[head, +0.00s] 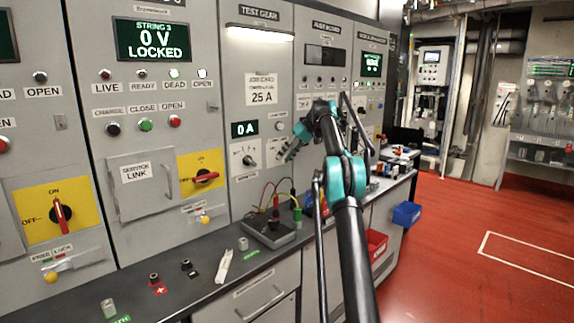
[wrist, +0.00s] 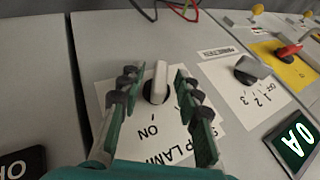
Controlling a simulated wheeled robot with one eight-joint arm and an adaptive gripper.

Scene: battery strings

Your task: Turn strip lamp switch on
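The strip lamp switch (wrist: 158,83) shows in the wrist view as a pale bar handle on a black round base. It sits on a white plate (wrist: 122,150) marked ON, with lamp lettering partly hidden by my fingers. The handle runs up and down in that view, with ON below it; I cannot tell which end is the pointer. My gripper (wrist: 157,78) is open, one finger on each side of the handle, with visible gaps. In the head view my gripper (head: 291,152) is at the test gear panel and hides the switch.
A pale strip lamp (head: 262,34) is at the top of the panel. A selector knob (wrist: 252,70) and a 0 A display (wrist: 297,143) are close to the right in the wrist view. A meter box with leads (head: 268,232) stands on the bench below.

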